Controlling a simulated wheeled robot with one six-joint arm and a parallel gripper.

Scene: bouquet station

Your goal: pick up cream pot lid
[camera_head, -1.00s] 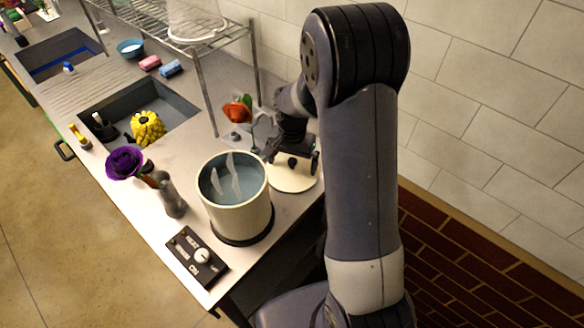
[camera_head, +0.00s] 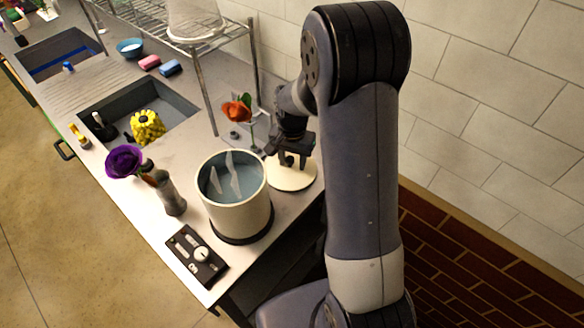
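The cream pot lid (camera_head: 293,181) is a flat round disc lying on the counter, right of and behind the cream pot. A small dark knob (camera_head: 289,160) shows at its middle. My gripper (camera_head: 288,157) is down over the lid, with its dark fingers around or right beside the knob. I cannot tell whether they touch it. The fingers and wrist hide the far part of the lid. The cream pot (camera_head: 237,210) stands uncovered on a dark round base, with bluish contents and pale pieces inside.
A red flower (camera_head: 238,109) stands close behind my gripper. A wire rack (camera_head: 212,95) is behind it. A vase (camera_head: 171,194) with a purple flower (camera_head: 124,161) and a black control panel (camera_head: 197,256) are left of the pot. A sink (camera_head: 180,107) lies further back.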

